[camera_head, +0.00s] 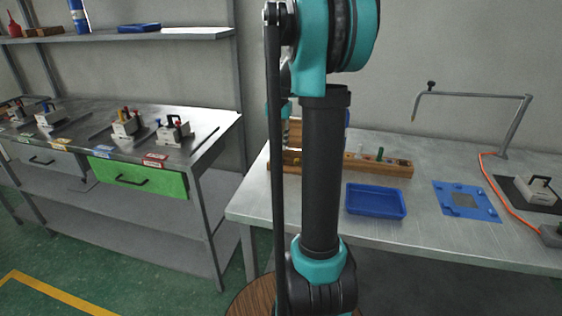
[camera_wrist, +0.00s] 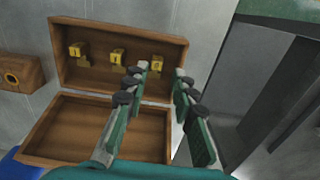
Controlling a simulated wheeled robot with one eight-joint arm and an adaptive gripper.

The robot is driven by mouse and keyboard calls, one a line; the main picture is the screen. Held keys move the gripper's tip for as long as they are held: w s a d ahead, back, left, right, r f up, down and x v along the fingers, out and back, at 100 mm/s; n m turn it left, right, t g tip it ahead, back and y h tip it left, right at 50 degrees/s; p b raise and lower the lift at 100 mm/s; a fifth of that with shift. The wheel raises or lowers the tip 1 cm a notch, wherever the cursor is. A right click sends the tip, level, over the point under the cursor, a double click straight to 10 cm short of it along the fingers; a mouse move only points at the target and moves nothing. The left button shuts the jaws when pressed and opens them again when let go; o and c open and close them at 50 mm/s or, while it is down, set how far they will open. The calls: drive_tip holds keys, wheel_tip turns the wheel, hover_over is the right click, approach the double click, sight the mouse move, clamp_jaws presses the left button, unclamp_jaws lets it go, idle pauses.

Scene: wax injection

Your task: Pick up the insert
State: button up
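Small yellow inserts sit in a row along the back part of an open wooden box (camera_wrist: 100,114) in the wrist view: a left one (camera_wrist: 76,50), a middle one (camera_wrist: 116,57) and a right one (camera_wrist: 155,62). Which of them the task means, I cannot tell. My gripper (camera_wrist: 162,72) is open, its two green-padded fingers apart with nothing seen between them. I cannot tell any contact. In the head view my arm hides much of the box (camera_head: 294,132) and my gripper.
A wooden rack (camera_head: 400,170) with small parts stands right of the box. A blue tray (camera_head: 375,201) and a blue flat plate (camera_head: 448,190) lie on the metal table (camera_head: 430,236). A bent metal stand (camera_head: 515,125) rises at the right. Another bench (camera_head: 85,140) is at left.

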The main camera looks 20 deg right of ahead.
sight(280, 157)
drive_tip(key=shift+w+d+f, duration=0.1)
drive_tip(key=shift+d+f, duration=0.05)
drive_tip(key=shift+f, duration=1.65)
drive_tip(key=shift+w+d+f, duration=0.1)
drive_tip(key=shift+d+f, duration=0.05)
drive_tip(key=shift+f, duration=1.6)
drive_tip(key=shift+s, duration=0.1)
clamp_jaws()
